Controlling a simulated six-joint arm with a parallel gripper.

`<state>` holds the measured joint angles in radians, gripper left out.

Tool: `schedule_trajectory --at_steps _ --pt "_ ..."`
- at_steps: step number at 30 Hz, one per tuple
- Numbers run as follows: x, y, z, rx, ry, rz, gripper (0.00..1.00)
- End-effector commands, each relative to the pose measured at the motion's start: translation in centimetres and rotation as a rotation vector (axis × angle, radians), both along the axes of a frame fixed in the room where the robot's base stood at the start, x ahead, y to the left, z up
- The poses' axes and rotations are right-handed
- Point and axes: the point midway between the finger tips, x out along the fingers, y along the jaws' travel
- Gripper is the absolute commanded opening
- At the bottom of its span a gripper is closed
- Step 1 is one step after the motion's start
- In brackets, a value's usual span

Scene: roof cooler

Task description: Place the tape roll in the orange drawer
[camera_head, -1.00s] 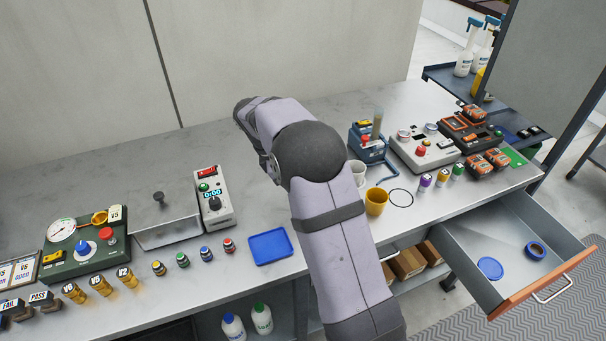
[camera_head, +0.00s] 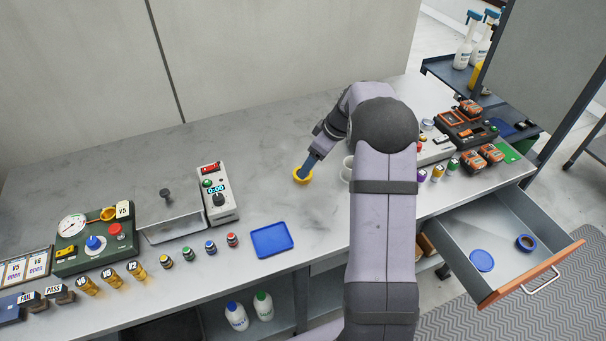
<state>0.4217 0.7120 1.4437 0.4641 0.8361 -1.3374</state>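The orange-fronted drawer (camera_head: 532,275) stands pulled open at the right end of the bench. A dark blue ring (camera_head: 525,243), like a tape roll, lies in it towards the front. My gripper (camera_head: 305,171) points down over the middle of the bench, well left of the drawer. Its tip is at a small yellow ring-shaped object (camera_head: 302,179), which may be a tape roll or a cup. The fingers are too small to tell whether they grip it.
A flat blue disc (camera_head: 482,261) also lies in the drawer. A blue tray (camera_head: 272,240) is on the bench front. A white cup (camera_head: 347,170) stands beside my arm. Bench around the gripper is mostly clear.

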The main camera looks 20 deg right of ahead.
Motion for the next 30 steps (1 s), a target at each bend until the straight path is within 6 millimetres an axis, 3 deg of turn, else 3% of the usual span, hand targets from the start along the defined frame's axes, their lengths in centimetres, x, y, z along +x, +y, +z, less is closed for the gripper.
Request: schedule_trajectory --at_steps 11,24,30 --pt "0.5 0.4 -1.4 0.002 0.004 0.002 0.7" --pt "2.0 1.1 -5.3 0.0 0.004 0.001 0.7" --pt "2.2 1.2 -5.8 -0.002 0.001 0.0 0.7"
